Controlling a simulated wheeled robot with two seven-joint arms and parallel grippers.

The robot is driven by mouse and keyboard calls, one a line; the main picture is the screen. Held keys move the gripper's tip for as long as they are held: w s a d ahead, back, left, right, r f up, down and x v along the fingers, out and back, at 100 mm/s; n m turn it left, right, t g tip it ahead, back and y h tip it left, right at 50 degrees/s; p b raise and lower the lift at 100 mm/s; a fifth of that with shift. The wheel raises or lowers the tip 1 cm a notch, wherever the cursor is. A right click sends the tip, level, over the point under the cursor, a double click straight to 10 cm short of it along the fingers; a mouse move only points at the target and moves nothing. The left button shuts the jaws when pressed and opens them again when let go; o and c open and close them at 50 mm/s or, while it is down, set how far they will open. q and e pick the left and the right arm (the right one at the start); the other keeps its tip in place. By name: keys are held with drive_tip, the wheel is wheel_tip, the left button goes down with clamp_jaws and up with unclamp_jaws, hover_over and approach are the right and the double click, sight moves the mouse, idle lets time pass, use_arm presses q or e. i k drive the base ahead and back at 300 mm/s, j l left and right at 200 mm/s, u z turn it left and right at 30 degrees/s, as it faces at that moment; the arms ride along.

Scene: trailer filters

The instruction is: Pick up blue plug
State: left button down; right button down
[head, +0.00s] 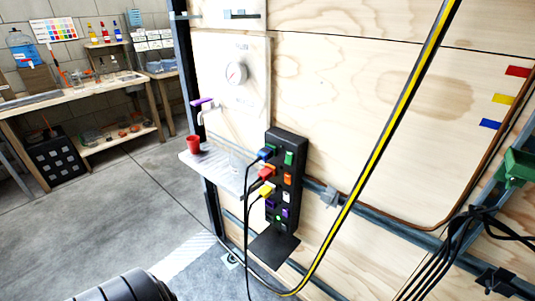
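The blue plug (266,153) sits at the upper left of a black socket panel (273,137) mounted on the wooden wall. A dark cable runs from it to the left and down. A red plug (266,174) and a yellow plug (267,190) are below it on the same panel. Neither of my grippers shows in the head view. A dark ribbed part at the bottom left edge may be my own arm.
A small shelf (205,168) with a red cup (193,144) is left of the panel. A yellow-and-black striped cable (385,140) hangs in front of the wall on the right. A workbench (75,95) stands at the back left, with open floor before it.

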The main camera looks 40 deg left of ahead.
sight(265, 154)
drive_tip(key=u, duration=1.3)
